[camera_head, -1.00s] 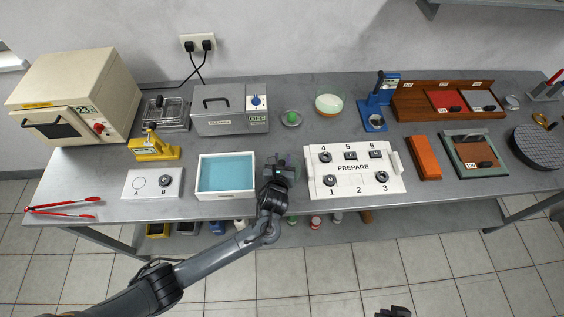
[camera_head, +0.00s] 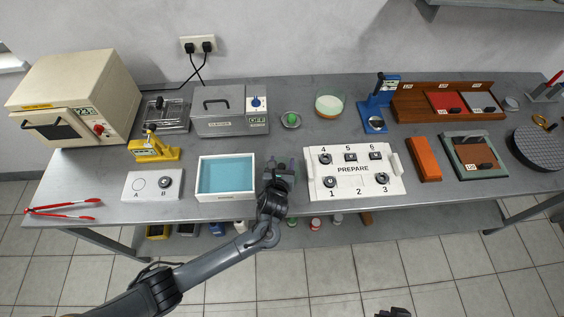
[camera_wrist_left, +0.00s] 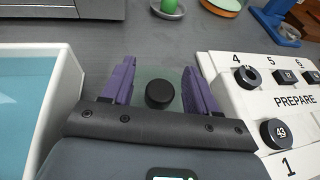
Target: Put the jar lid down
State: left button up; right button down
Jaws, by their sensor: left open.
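The jar lid appears to be a clear, greenish disc with a black round knob (camera_wrist_left: 160,94). In the left wrist view it lies low over the grey bench, between my fingers. I cannot tell whether it rests flat on the bench. My left gripper (camera_wrist_left: 159,75) is open, with one purple finger on each side of the knob and a visible gap to each. In the head view the left gripper (camera_head: 283,168) is at the bench's front part, between the blue-lined tray and the PREPARE board; it hides the lid there. A dark piece, possibly my right gripper (camera_head: 393,312), shows at the bottom edge.
The white tray with a blue inside (camera_head: 226,196) is close on the left. The white PREPARE board (camera_head: 352,168) with numbered knobs is close on the right. Behind are a small dish with a green object (camera_head: 291,119) and a glass bowl (camera_head: 330,104). Bare bench lies between.

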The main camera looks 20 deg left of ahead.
pick_arm(q)
jog(key=p+v, duration=0.2)
jog(key=v, duration=0.7)
jog(key=shift+s+d+r, duration=0.1)
jog(key=shift+s+r, duration=0.05)
jog(key=shift+s, duration=0.2)
jog(key=shift+p+v, duration=0.4)
jog(key=shift+v, duration=0.4)
jog(key=shift+s+d+f+n+g, duration=0.2)
jog(key=shift+s+f+n+g, duration=0.15)
jog(key=shift+n, duration=0.45)
jog(key=s+n, duration=0.1)
jog(key=n, duration=0.1)
jog(key=s+d+n+g+h, duration=0.1)
jog(key=n, duration=0.1)
jog(key=s+f+n+g+h, duration=0.1)
jog(key=n, duration=0.1)
jog(key=shift+s+d+n, duration=0.15)
jog(key=shift+s+n, duration=0.15)
jog(key=s+a+r+n+g, duration=0.2)
jog(key=s+a+n+g, duration=0.1)
jog(key=s+n, duration=0.6)
jog(key=s+a+r+n+g+h, duration=0.1)
jog(key=s+a+r+n+g, duration=0.2)
jog(key=s+n, duration=0.7)
jog(key=a+n+g, duration=0.1)
jog(key=a+n, duration=0.1)
jog(key=n, duration=0.2)
jog(key=shift+s+a, duration=0.25)
jog(key=shift+a, duration=0.1)
